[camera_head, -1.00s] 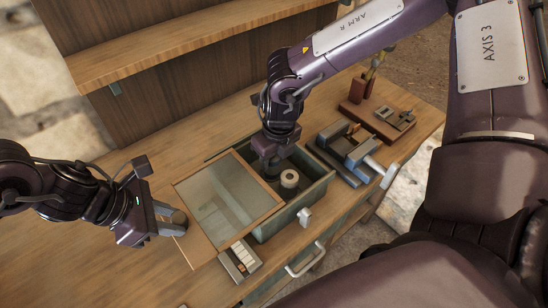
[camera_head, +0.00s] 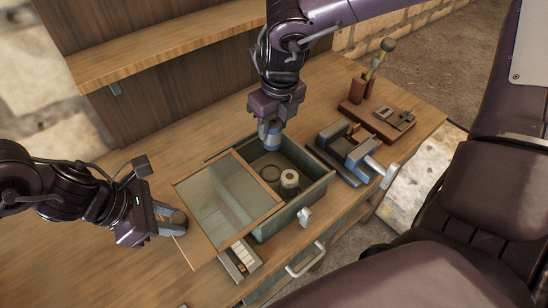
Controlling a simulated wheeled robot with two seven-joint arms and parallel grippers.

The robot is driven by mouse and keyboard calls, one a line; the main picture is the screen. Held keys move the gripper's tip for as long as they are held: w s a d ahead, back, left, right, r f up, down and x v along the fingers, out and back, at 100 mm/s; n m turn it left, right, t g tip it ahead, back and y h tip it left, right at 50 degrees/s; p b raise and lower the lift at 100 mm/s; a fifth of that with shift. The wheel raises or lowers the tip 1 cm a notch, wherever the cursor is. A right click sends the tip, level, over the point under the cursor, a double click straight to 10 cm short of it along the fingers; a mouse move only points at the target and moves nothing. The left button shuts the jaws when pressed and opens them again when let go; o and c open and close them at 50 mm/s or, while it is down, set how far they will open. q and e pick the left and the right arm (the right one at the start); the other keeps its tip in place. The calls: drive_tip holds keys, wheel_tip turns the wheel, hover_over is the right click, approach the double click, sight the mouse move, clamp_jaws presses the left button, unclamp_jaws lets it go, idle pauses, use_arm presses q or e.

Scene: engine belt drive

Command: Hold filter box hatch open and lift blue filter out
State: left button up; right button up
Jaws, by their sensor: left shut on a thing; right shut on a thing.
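The filter box (camera_head: 322,188) is a grey-green open box on the wooden bench. Its hatch (camera_head: 228,200), a glass panel in a wooden frame, covers the left part, and the right part is open. My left gripper (camera_head: 176,220) is shut on the tab at the hatch's left edge. My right gripper (camera_head: 270,126) is shut on the blue filter (camera_head: 270,138), a small blue cylinder partly hidden by the fingers. The filter is held upright above the open part, near the back wall. Inside the box are a pale cylinder (camera_head: 289,182) and a dark ring on the floor.
A vise-like grey fixture (camera_head: 347,150) stands right of the box. Behind it is a brown board (camera_head: 380,118) with small parts and a tool holder. A small tray of pale blocks (camera_head: 239,260) lies in front of the hatch. A shelf (camera_head: 170,55) runs along the back.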

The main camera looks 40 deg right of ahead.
sight(274, 143)
use_arm(q)
drive_tip(key=shift+w, duration=0.1)
